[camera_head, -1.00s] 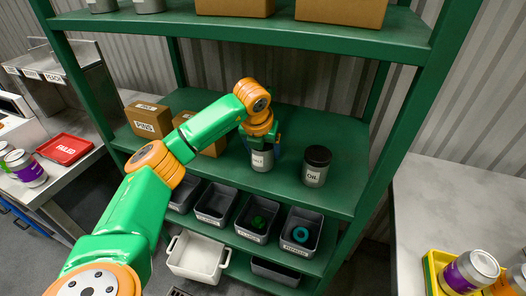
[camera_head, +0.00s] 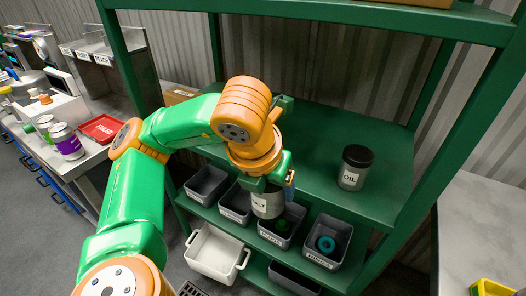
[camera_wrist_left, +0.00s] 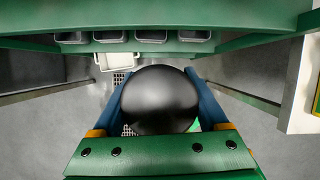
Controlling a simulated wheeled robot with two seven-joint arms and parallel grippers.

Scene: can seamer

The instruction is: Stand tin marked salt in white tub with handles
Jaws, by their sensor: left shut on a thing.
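The salt tin (camera_head: 268,203) is grey with a white SALT label and hangs upright in my left gripper (camera_head: 268,182), in front of the shelf edge. In the left wrist view its black lid (camera_wrist_left: 160,100) sits between the two blue fingers. The white tub with handles (camera_head: 214,254) is on the bottom level, below and to the left of the tin. It looks empty. My right gripper is not in view.
An OIL tin (camera_head: 355,168) stands on the green shelf (camera_head: 320,135). Below it are several grey bins (camera_head: 207,185), some holding small parts. A bench at left carries a red tray (camera_head: 103,128) and tins. A grey table (camera_head: 480,220) stands at right.

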